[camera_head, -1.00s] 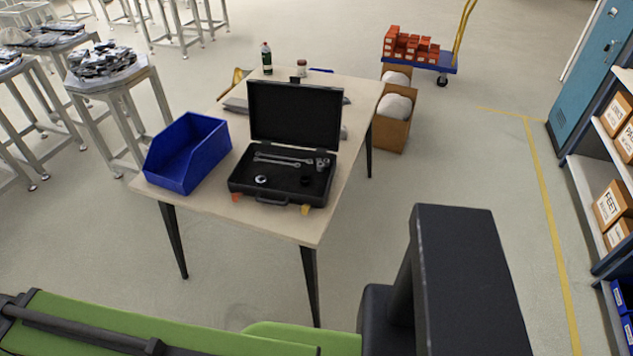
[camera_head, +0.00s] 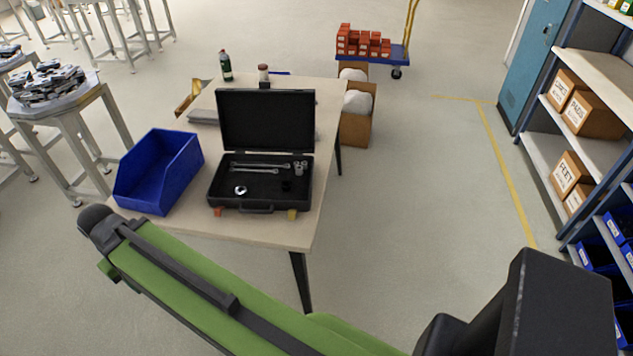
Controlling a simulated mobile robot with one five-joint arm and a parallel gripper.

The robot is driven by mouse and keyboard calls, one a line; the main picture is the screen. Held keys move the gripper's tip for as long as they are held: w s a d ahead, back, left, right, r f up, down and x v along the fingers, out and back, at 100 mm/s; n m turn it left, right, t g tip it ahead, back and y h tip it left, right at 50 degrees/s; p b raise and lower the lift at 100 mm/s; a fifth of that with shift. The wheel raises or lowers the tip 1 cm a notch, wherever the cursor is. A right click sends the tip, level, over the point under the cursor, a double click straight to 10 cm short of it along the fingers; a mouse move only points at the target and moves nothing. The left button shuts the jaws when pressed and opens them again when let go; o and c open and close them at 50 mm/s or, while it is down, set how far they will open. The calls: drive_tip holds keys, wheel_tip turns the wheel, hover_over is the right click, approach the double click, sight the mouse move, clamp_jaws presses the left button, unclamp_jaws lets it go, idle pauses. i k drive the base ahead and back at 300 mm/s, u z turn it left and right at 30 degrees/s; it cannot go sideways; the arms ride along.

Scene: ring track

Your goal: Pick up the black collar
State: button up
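The black collar (camera_head: 286,186) appears as a small dark ring shape in the open black tool case (camera_head: 222,196), low and right in its tray. It is hard to make out against the dark lining. A shiny silver ring (camera_head: 240,190) lies to its left. Two wrenches (camera_head: 262,167) and a metal socket-like piece (camera_head: 300,167) lie behind them. The case stands on a pale wooden table (camera_head: 190,232) with its lid upright at the back. My green arm reaches across the lower left in front of the table; my gripper is not identifiable in view.
A blue open bin (camera_head: 150,185) stands left of the case. A bottle (camera_head: 225,65) and a small jar (camera_head: 264,76) stand at the table's back. Cardboard boxes (camera_head: 355,130) stand behind the right side. The floor between table and shelving (camera_head: 548,145) is clear.

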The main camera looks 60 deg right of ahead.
sight(284, 188)
drive_tip(key=u, duration=0.05)
drive_tip(key=i, duration=1)
drive_tip(key=z, duration=0.1)
